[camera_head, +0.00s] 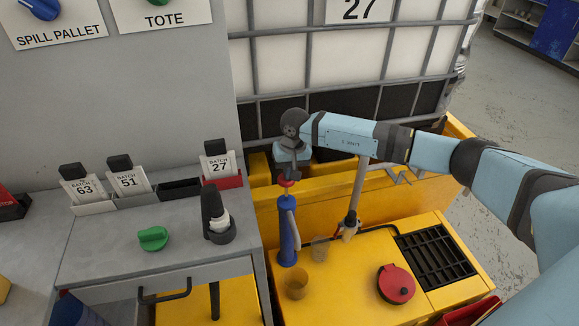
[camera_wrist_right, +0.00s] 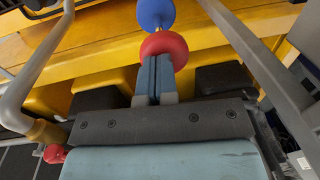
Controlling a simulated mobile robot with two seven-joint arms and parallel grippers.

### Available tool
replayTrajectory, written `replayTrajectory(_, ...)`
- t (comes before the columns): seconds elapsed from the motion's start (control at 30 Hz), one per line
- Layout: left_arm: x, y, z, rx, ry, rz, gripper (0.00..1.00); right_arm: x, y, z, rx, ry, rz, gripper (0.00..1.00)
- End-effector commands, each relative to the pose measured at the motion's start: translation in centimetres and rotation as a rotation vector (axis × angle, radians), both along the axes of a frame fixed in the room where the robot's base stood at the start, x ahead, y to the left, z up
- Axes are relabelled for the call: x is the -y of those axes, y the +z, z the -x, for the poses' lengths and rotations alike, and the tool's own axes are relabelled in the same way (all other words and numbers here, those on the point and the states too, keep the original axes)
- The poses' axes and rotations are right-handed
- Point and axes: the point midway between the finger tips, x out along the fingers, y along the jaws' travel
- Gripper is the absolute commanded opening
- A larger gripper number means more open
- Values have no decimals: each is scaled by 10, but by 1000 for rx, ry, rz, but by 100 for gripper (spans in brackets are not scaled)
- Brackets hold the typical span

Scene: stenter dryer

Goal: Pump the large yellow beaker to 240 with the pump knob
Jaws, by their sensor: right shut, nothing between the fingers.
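The blue hand pump (camera_head: 287,235) stands upright on the yellow pallet deck, with its red knob (camera_head: 286,182) on top. In the right wrist view the red knob (camera_wrist_right: 165,46) lies just past my fingertips, with the blue pump body (camera_wrist_right: 156,12) beyond it. My right gripper (camera_head: 289,172) is shut and empty, pointing down right above the knob; its fingertips (camera_wrist_right: 156,62) look very near it, but I cannot tell whether they touch. A yellowish see-through beaker (camera_head: 296,283) stands in front of the pump. A paler beaker (camera_head: 320,249) stands to its right. Their fill marks are too small to read.
A caged white tank (camera_head: 330,60) stands behind. A red round lidded can (camera_head: 396,284) and a black grate (camera_head: 435,256) lie to the right. A grey bench (camera_head: 100,250) with batch cards and a green knob (camera_head: 153,238) is at left.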

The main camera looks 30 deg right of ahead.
Motion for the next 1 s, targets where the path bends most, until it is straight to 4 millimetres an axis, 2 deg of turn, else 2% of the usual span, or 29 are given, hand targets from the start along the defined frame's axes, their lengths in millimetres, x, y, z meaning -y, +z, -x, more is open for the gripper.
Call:
replayTrajectory(0.2, 0, 0, 0, 1, 0, 0, 43, 0, 0, 0, 0, 0, 0, 0)
replayTrajectory(0.33, 0, -5, 0, 3, 1, 4, 43, 0, -9, 0, 0, 0, 0, 0)
replayTrajectory(0.63, 4, -41, -2, -12, 7, 18, 43, 0, -62, 0, -1, 0, 0, 0)
replayTrajectory(0.77, 8, -37, -6, 15, 1, 20, 43, 0, -78, 0, -2, 0, 0, 0)
replayTrajectory(1.0, 8, -28, -7, 31, -3, 18, 43, -1, -78, 1, -3, 0, 0, 0)
